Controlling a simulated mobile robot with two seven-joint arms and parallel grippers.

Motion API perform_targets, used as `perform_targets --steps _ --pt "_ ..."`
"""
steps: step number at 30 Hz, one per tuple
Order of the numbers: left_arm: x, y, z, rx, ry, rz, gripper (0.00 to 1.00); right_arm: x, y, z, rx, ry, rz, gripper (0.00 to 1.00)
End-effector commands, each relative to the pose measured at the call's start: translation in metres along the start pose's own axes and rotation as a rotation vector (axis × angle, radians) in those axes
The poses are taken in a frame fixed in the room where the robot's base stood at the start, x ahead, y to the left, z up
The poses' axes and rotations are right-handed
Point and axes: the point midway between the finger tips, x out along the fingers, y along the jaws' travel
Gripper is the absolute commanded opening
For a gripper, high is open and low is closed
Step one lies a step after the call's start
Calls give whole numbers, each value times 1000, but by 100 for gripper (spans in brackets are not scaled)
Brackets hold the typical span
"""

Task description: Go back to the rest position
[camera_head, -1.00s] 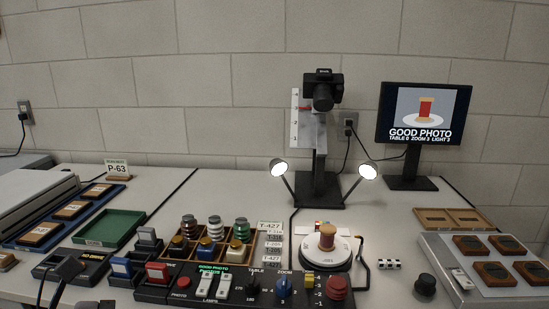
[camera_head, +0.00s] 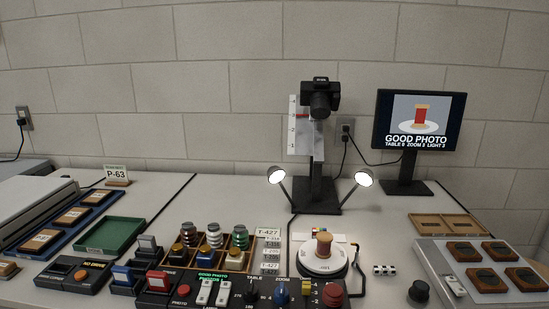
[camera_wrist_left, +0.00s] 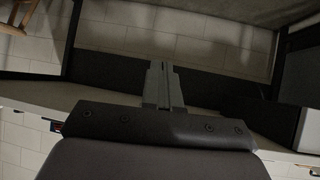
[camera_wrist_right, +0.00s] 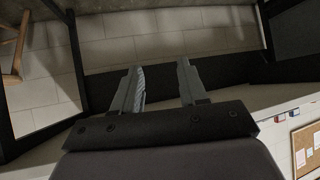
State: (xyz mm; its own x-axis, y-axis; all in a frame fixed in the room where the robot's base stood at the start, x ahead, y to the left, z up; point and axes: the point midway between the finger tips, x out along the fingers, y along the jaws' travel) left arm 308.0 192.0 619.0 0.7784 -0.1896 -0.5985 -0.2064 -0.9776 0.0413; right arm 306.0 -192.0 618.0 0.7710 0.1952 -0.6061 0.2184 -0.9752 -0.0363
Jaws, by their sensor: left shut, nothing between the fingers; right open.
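My left gripper (camera_wrist_left: 165,84) shows in the left wrist view with its two fingers together and nothing between them. My right gripper (camera_wrist_right: 160,82) shows in the right wrist view with its fingers apart and empty. Neither gripper shows in the head view now. On the bench, a spool with a reddish-brown middle (camera_head: 323,243) stands upright on the white round turntable (camera_head: 322,262). The monitor (camera_head: 419,120) reads "GOOD PHOTO" and pictures a red spool. The camera (camera_head: 320,98) is on its stand above the turntable, between two lit lamps (camera_head: 277,176).
The control panel (camera_head: 230,292) runs along the front. A wooden rack of spools and jars (camera_head: 212,245), a green tray (camera_head: 110,235), and a blue tray (camera_head: 65,220) stand left. A grey tray with brown blocks (camera_head: 440,262) is right. The bench behind the rack is clear.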

Motion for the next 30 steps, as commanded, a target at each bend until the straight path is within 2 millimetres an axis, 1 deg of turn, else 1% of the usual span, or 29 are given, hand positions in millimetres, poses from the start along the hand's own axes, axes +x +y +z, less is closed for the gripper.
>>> perform_targets --steps 1,3,6,9,12,15,19,30 --pt "-18 1 -20 4 -5 -2 0 -19 -1 -25 -1 7 2 43" --pt "-28 0 -32 9 -3 -6 0 -30 -1 -41 -2 21 6 43" --pt "-41 -2 -47 15 -1 -13 0 -42 0 -55 -3 22 13 43" --pt "-52 -3 -59 21 1 -19 0 -52 3 -64 -5 18 23 43" --pt "-60 -4 -67 26 2 -23 0 -60 7 -72 -9 20 32 43" --pt "-64 -4 -70 29 3 -26 0 -63 8 -76 -14 24 36 43" --pt "-64 -5 -71 31 4 -27 0 -64 8 -73 -16 16 36 43" --pt "-64 -5 -71 31 4 -27 0 -64 8 -73 -16 16 36 43"
